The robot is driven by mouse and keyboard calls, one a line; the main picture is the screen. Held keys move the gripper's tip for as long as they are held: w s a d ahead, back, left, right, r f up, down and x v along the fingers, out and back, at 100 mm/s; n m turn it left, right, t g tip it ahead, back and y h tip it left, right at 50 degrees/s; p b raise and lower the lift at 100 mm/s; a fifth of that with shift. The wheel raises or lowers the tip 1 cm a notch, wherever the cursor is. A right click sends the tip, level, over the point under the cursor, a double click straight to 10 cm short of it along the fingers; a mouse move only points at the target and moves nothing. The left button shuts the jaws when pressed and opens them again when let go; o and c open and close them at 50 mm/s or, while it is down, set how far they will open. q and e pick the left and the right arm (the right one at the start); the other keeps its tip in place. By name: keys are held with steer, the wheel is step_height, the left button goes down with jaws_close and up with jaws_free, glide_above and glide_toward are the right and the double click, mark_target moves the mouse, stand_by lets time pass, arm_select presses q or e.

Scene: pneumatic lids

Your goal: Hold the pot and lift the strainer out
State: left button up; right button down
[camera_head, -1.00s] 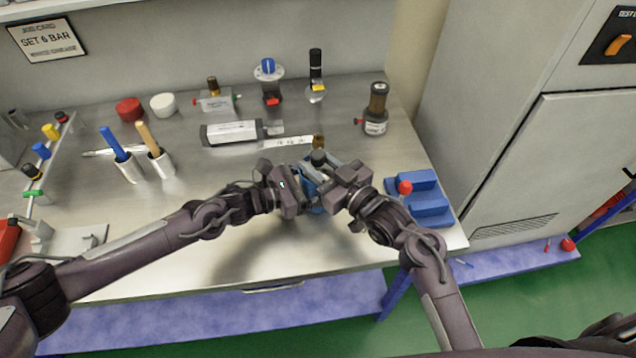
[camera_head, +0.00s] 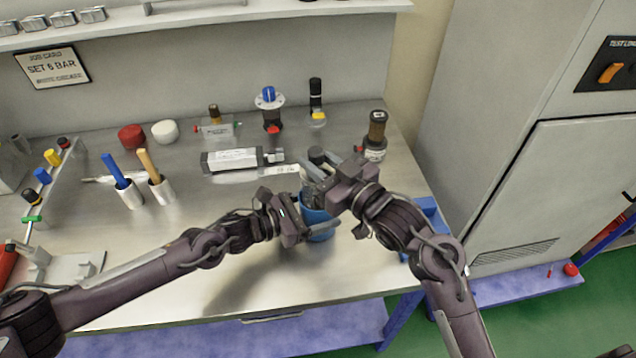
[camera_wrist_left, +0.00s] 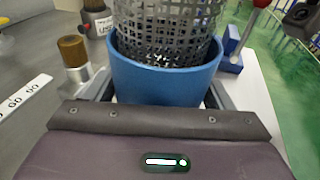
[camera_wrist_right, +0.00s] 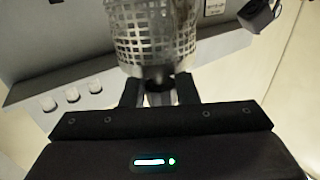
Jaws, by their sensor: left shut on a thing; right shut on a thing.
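The blue pot (camera_head: 319,226) stands near the front right of the bench. My left gripper (camera_head: 316,218) is shut on it from the left; in the left wrist view the pot (camera_wrist_left: 165,84) sits between the fingers. The grey mesh strainer (camera_wrist_left: 165,32) rises well above the pot's rim, its lower end still inside the pot. My right gripper (camera_head: 318,168) is shut on the strainer's top, where a dark knob (camera_head: 317,154) shows. In the right wrist view the strainer (camera_wrist_right: 152,36) is beyond the fingers. The strainer's bottom is hidden.
A blue block stand (camera_head: 432,215) is to the right, partly behind my right arm. White holders (camera_head: 161,190) are to the left. The front middle of the bench is clear.

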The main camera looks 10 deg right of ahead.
step_height(320, 180, up, 9)
steer(key=shift+r, duration=0.15)
arm_select(q)
steer(key=o, duration=1)
steer(key=shift+c, duration=0.2)
steer(key=shift+a, duration=0.1)
steer(key=v, duration=1.1)
steer(key=shift+f, duration=0.1)
steer(key=shift+s+a, duration=0.1)
steer(key=shift+a, duration=0.25)
